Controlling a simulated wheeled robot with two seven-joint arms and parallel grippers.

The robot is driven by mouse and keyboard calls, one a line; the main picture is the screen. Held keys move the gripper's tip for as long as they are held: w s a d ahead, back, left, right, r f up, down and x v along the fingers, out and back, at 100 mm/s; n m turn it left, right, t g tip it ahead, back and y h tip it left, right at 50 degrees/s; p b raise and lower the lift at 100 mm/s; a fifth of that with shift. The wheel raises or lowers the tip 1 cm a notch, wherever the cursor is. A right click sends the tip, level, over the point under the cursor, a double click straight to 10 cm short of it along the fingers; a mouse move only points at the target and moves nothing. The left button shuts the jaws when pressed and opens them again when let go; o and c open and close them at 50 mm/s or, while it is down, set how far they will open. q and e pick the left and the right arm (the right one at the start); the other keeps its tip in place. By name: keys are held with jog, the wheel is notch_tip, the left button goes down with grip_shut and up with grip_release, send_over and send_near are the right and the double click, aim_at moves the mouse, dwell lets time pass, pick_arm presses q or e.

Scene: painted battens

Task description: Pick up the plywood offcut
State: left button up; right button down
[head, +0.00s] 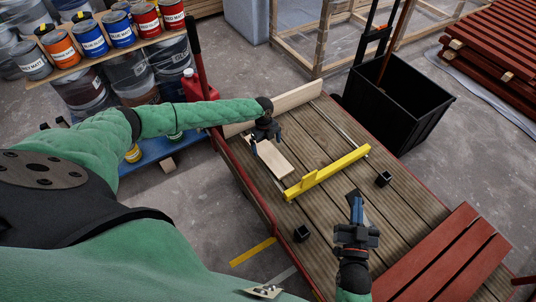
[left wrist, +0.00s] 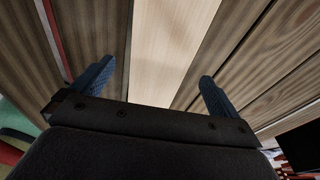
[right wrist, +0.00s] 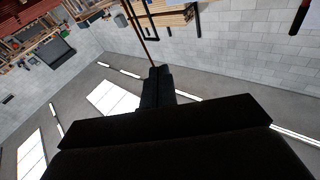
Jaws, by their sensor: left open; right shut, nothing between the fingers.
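The plywood offcut (head: 275,160) is a pale flat board lying on the brown plank deck (head: 400,207). Its far end is partly hidden under my left gripper (head: 265,138). In the left wrist view the offcut (left wrist: 172,45) runs away between the two blue fingers of my left gripper (left wrist: 153,82). Those fingers are open, one on each side of the board in the picture; I cannot tell how far above it they are. My right gripper (head: 355,204) is shut and empty, over the deck at the right of the yellow tool.
A yellow tool (head: 330,171) lies just right of the offcut. Small black blocks (head: 302,233) (head: 383,179) sit on the deck. Red battens (head: 440,262) lie at the front right.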

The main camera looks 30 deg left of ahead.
aim_at(268, 152)
pick_arm(q)
jog(key=f, duration=0.3)
jog(key=shift+s+d+f, duration=0.15)
jog(key=shift+d+f, duration=0.1)
jog(key=c, duration=1.2)
pick_arm(e)
notch_tip(268, 152, up, 6)
jog(key=shift+d+f+t, duration=0.1)
jog(key=shift+d+t, duration=0.05)
jog(key=shift+t, duration=0.95)
pick_arm(q)
jog(key=shift+o, duration=0.2)
jog(key=shift+r, duration=0.1)
